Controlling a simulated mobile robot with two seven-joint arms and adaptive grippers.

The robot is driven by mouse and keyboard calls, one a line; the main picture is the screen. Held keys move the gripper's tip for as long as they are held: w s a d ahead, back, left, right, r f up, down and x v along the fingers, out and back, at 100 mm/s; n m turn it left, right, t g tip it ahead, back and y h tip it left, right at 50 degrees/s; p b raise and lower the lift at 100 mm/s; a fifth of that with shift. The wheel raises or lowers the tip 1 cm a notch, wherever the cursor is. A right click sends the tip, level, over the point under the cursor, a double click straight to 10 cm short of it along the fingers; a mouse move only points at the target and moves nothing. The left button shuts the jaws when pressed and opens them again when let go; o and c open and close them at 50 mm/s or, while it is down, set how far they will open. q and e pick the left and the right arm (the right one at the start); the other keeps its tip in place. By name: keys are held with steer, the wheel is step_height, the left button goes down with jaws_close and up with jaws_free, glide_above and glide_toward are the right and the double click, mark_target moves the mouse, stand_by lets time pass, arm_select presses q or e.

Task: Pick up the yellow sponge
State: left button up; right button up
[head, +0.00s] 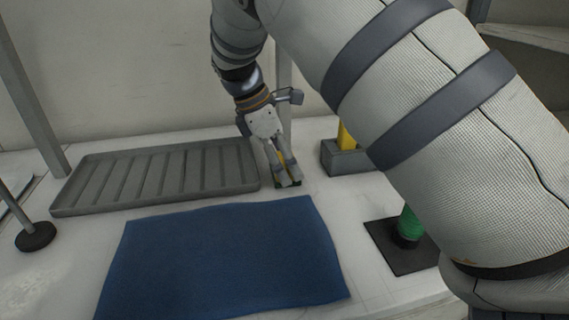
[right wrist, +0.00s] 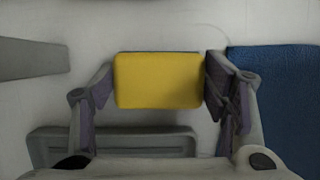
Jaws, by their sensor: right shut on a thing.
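The yellow sponge (right wrist: 158,80) is a rounded block between the two fingers of my right gripper (right wrist: 160,88) in the right wrist view. The fingers press on its two opposite sides. In the head view my right gripper (head: 287,183) points down at the table, just right of the grey ribbed tray and behind the blue mat. Only a strip of yellow shows between its fingers there, and the rest of the sponge is hidden. I cannot tell whether the sponge touches the table. My left gripper is not in view.
A grey ribbed tray (head: 157,176) lies at the left. A blue mat (head: 225,262) lies in front. A grey holder (head: 345,160) with a yellow thing stands right of the gripper. A green object (head: 409,224) stands on a dark plate. A round-based post (head: 36,236) stands far left.

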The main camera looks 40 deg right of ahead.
mark_target(282, 162)
steer(key=shift+r, duration=0.35)
steer(key=r, duration=0.2)
steer(key=a+r, duration=0.1)
steer(key=shift+s+r, duration=0.1)
steer(key=shift+r, duration=0.3)
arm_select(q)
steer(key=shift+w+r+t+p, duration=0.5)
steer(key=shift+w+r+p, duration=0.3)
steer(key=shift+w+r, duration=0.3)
arm_select(e)
steer(key=s+a+r, duration=0.4)
steer(key=a+r, duration=0.4)
steer(key=a, duration=0.4)
steer(key=shift+s+r, duration=0.2)
steer(key=shift+s, duration=0.2)
